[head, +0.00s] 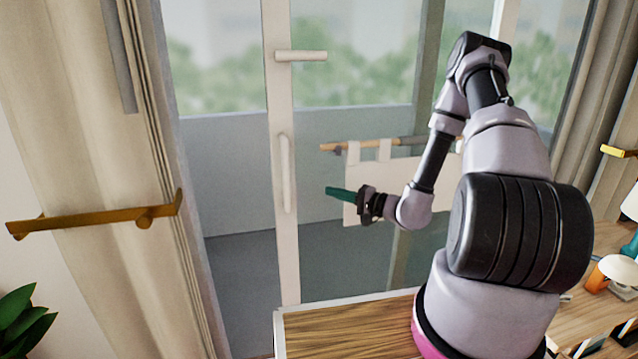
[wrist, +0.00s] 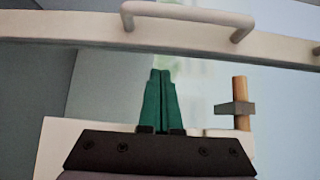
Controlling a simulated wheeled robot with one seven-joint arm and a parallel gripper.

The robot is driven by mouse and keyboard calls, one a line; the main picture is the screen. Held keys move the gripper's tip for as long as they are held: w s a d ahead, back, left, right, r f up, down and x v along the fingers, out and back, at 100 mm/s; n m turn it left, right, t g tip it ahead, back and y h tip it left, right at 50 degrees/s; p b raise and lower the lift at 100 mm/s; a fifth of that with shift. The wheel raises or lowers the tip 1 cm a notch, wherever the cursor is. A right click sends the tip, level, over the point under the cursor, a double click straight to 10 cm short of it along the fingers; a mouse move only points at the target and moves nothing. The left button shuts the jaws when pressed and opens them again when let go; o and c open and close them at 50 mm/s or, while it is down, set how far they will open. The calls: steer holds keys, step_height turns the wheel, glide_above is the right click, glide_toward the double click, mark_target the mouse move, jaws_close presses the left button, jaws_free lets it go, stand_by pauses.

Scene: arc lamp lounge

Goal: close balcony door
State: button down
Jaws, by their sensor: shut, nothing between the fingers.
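The balcony door is a glass panel with a white upright frame edge (head: 281,120) in the head view. It carries a vertical bar handle (head: 286,172) and a lever (head: 301,56) higher up. Left of this edge the view looks like an open gap onto the balcony; right of it the glass looks tinted. My gripper (head: 330,191) has green fingers, shut and empty, pointing left, a little right of the bar handle and apart from it. In the wrist view my shut fingers (wrist: 160,75) point at the door frame (wrist: 75,28), with the bar handle (wrist: 190,14) beyond the tips.
A wooden rod (head: 345,145) with white cloth (head: 400,175) hangs near my gripper. Curtains (head: 90,150) with a brass holdback (head: 95,216) are at left. A wooden surface (head: 345,332) is below, with a small lamp (head: 619,268) at right. A plant (head: 20,320) is lower left.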

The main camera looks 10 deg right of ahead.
mark_target(306, 185)
steer(key=x, duration=1)
steer(key=shift+s, duration=0.1)
